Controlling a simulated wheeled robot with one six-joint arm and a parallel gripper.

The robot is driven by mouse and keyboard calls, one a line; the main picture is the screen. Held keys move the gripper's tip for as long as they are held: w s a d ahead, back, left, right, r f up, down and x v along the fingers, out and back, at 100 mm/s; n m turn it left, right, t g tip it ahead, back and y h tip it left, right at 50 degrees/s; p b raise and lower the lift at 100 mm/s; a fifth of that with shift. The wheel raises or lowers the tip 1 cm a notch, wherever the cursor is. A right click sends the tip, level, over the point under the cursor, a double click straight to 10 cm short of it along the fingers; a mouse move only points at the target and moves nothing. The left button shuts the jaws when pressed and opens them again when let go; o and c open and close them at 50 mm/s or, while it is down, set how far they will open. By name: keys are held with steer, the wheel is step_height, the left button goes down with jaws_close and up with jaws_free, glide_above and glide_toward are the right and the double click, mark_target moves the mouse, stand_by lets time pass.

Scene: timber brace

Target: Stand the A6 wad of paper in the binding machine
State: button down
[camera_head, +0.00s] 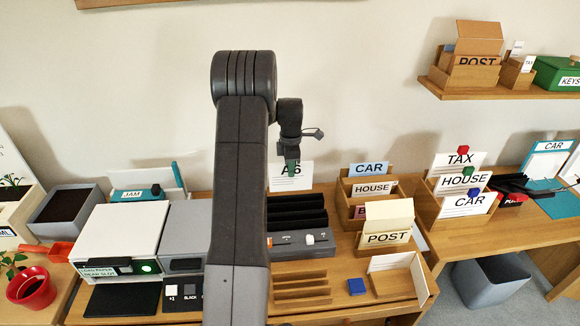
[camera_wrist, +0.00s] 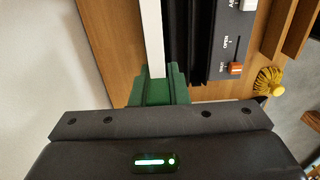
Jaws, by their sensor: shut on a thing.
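The A6 wad of paper (camera_head: 279,181) is white and upright, with "A6" on its face, at the back of the binding machine in the head view. My gripper (camera_head: 292,166) is shut on its top edge. In the wrist view the wad (camera_wrist: 153,40) shows edge-on as a white strip between the green fingers (camera_wrist: 160,88). The binding machine (camera_head: 305,248) is dark grey with several black ridges and sliders on its front. In the wrist view the machine (camera_wrist: 226,62) lies right beside the strip. I cannot tell whether the wad's lower edge is inside a slot.
Left of the machine stands a white and grey device (camera_head: 120,236). My arm hides part of the middle of the table.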

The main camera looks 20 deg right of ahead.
mark_target(291, 190)
steer(key=shift+f, duration=0.1)
steer(key=shift+f+b, duration=1.6)
steer(key=shift+f, duration=0.7)
steer(key=shift+f, duration=0.1)
steer(key=shift+f+b, duration=1.9)
steer(key=shift+f, duration=0.9)
steer(key=c, duration=0.8)
jaws_free()
steer(key=shift+c, duration=0.2)
